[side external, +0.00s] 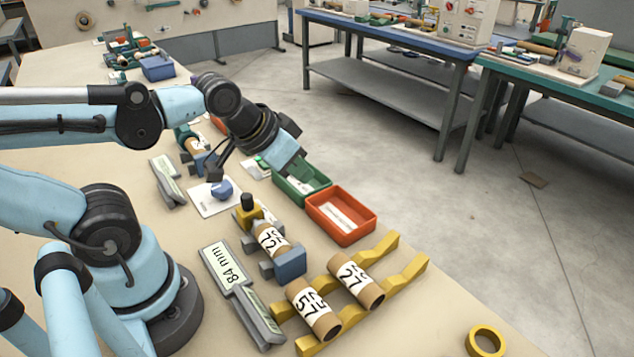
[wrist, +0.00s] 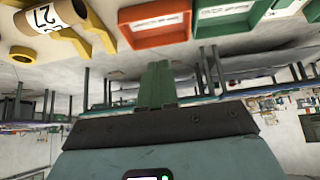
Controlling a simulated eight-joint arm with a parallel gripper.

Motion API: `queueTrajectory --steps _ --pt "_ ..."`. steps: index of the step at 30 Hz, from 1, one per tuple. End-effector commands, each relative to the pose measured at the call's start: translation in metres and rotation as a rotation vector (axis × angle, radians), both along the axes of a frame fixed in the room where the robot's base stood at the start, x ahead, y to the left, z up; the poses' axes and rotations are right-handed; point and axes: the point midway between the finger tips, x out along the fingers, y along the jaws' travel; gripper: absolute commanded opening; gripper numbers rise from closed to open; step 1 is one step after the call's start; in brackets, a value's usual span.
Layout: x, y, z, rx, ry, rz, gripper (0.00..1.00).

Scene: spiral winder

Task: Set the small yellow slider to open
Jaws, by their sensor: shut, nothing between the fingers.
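A small yellow block with a dark knob (side external: 249,212) stands at the back end of a holder carrying a paper-labelled tube (side external: 272,241). It is the only small yellow slider-like part I can make out; its setting cannot be read. In the wrist view my gripper's green fingers (wrist: 157,70) are together and empty. The yellow block is not in the wrist view.
Orange bin (side external: 341,216) and green bin (side external: 302,184) sit along the bench's right edge. Yellow rails (side external: 407,262) carry two labelled tubes. A gauge reading 84 mm (side external: 231,272) lies left of the holder. A yellow ring (side external: 487,341) is at front right.

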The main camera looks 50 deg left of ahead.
Motion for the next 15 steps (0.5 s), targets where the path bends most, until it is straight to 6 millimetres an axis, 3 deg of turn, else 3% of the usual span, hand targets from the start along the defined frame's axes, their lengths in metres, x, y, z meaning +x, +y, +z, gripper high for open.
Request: queueTrajectory --steps 4,8,13,15 --pt "0.0 0.0 0.0 0.0 0.0 0.0 0.02" --pt "-0.001 0.004 0.001 -0.019 0.018 0.04 0.21" --pt "-0.009 0.026 0.005 -0.149 0.136 0.325 0.47" --pt "-0.016 0.039 0.008 -0.223 0.206 0.513 0.5"
